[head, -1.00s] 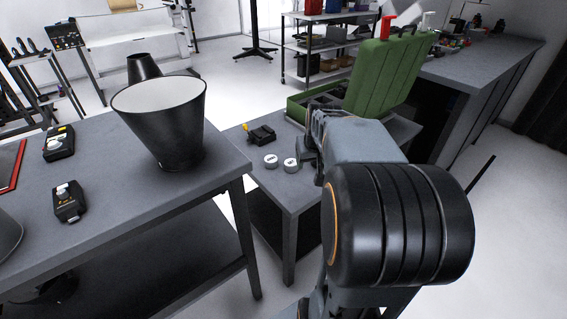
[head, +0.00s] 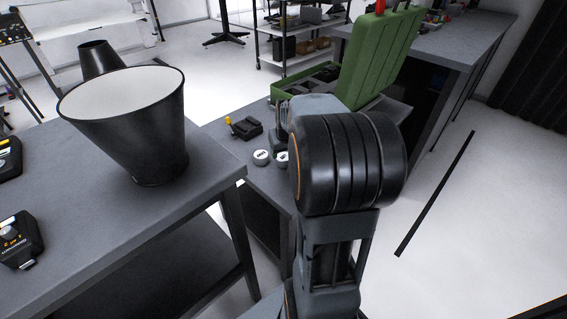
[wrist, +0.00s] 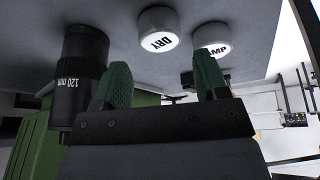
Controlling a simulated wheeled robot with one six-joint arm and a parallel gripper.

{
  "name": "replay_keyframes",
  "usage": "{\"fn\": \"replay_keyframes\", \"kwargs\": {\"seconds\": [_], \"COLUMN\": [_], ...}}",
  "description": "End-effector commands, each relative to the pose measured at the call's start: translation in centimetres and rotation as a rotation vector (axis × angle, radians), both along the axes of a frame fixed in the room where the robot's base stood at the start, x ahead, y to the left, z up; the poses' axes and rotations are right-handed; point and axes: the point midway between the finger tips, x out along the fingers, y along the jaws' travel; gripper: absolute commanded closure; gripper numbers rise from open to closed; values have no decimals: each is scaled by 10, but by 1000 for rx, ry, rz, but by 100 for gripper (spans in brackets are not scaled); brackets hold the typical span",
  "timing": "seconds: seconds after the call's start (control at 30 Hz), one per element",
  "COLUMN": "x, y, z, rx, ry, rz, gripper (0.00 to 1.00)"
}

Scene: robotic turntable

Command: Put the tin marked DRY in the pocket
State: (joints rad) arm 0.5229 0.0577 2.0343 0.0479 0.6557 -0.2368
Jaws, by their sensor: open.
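The tin marked DRY (wrist: 159,30) is a round white tin, upside down in the wrist view. A second white tin (wrist: 213,38), its label ending in "MP", is beside it. In the head view two white tins stand on the low grey table; the left one (head: 261,157) is clear and the right one (head: 282,156) is partly covered by my arm. My gripper (wrist: 163,81) has its green fingers apart and empty, near the tins and not around either. My arm hides it in the head view. The open green case (head: 381,55) has a dark compartmented inside; I cannot make out the pocket.
A black cylinder marked 120 mm (wrist: 79,78) is left of the fingers in the wrist view. A black device with a yellow knob (head: 246,127) lies behind the tins. A large black cone with a white inside (head: 135,130) stands on the nearer grey table (head: 100,225).

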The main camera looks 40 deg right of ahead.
Motion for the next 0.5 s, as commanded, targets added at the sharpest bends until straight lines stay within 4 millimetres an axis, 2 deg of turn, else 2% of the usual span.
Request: {"fn": "replay_keyframes", "kwargs": {"seconds": [0.27,0.5], "x": [3,12], "y": [-3,-7], "z": [-12,-42], "rx": [0,0], "ry": [1,1], "rz": [-3,-3], "gripper": [33,33]}}
